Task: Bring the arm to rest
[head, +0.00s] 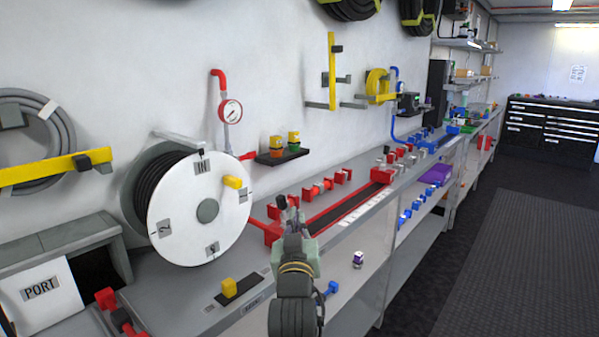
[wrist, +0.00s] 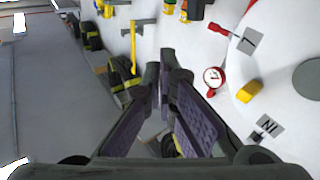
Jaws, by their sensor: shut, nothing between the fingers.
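My gripper (head: 289,206) is in the lower middle of the head view, at the end of my grey-green arm. It appears in front of the grey bench, near the red fittings. In the wrist view, its two dark, purple-padded fingers (wrist: 164,72) come together at the tips with nothing between them. The wrist camera looks at the wall from a turned angle. I cannot tell how far the gripper is from the bench top.
A white hose reel (head: 200,230) marked IN stands to the left on the bench. A red pipe with a pressure gauge (head: 231,111) rises behind. Red fittings (head: 327,186) line the bench. A purple-and-white object (head: 358,259) is on the lower shelf. The floor (head: 480,250) at right is clear.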

